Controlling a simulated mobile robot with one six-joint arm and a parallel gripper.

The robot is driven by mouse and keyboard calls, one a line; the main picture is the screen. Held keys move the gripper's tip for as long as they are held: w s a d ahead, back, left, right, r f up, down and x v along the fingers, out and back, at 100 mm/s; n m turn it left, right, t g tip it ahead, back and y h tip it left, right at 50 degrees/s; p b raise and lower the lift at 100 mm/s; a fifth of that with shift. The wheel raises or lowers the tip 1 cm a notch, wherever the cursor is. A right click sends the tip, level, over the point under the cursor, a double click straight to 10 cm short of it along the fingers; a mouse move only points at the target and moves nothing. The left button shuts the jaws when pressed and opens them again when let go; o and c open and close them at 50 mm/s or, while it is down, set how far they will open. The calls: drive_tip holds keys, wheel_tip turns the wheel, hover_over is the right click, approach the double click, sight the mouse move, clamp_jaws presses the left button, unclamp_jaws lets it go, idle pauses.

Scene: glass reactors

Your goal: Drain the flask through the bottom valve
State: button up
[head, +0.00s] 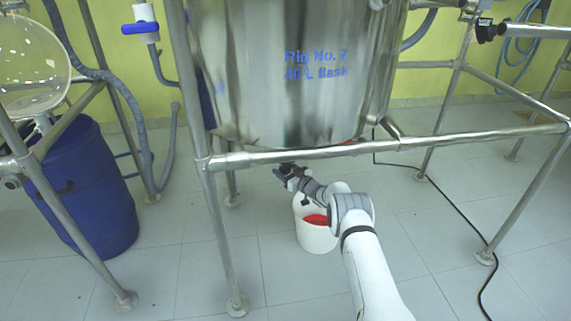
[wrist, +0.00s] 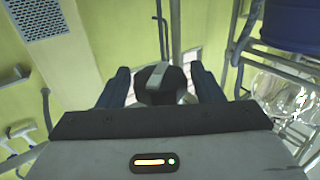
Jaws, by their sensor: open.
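The steel vessel (head: 300,95) marked "Rig No. 2 40 L flask" hangs in a tubular frame in the head view. My gripper (head: 283,173) is below it, behind the frame's front bar. In the wrist view my gripper (wrist: 163,80) is open, with a dark finger on each side of a black rounded part (wrist: 152,92) that has a grey strip; it looks like the valve handle. There is space between it and the fingers. The valve outlet and its setting are hidden. A white bucket (head: 318,240) with something red inside stands on the floor below my gripper.
The front bar (head: 420,142) of the frame crosses between my arm and the vessel. A blue drum (head: 80,190) stands at left, under a glass vessel (head: 30,70). A black cable (head: 440,197) lies on the right floor. The tiled floor around the bucket is free.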

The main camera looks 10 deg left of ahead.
drive_tip(key=m+t+h+p, duration=0.1)
drive_tip(key=m+t+h, duration=0.1)
drive_tip(key=shift+s+a+h, duration=0.1)
drive_tip(key=shift+h, duration=0.2)
drive_tip(key=shift+m+t+h, duration=1.1)
drive_tip(key=shift+m+h, duration=0.1)
drive_tip(key=shift+h, duration=0.3)
drive_tip(key=shift+c, duration=0.2)
drive_tip(key=c, duration=0.7)
drive_tip(key=shift+d+f+n+g+y+b, duration=0.1)
drive_tip(key=shift+f+n+g+y+b, duration=0.05)
drive_tip(key=shift+n+g+y+b, duration=0.3)
drive_tip(key=shift+d+f+n+g+y+b, duration=0.15)
drive_tip(key=shift+n+y+b, duration=0.1)
drive_tip(key=shift+y+b, duration=0.25)
drive_tip(key=n+g+y+b, duration=0.1)
drive_tip(key=n+y+b, duration=0.1)
drive_tip(key=b, duration=0.1)
drive_tip(key=shift+a+g+y, duration=0.15)
drive_tip(key=shift+g+y, duration=0.1)
drive_tip(key=shift+g, duration=0.15)
drive_tip(key=n+g+y+b, duration=0.3)
drive_tip(key=g+b, duration=0.1)
drive_tip(key=b, duration=0.3)
drive_tip(key=shift+n+y+b, duration=0.3)
drive_tip(key=shift+n, duration=0.1)
drive_tip(key=shift+r+n+g+y, duration=0.3)
drive_tip(key=shift+n+g, duration=0.1)
drive_tip(key=shift+g, duration=0.8)
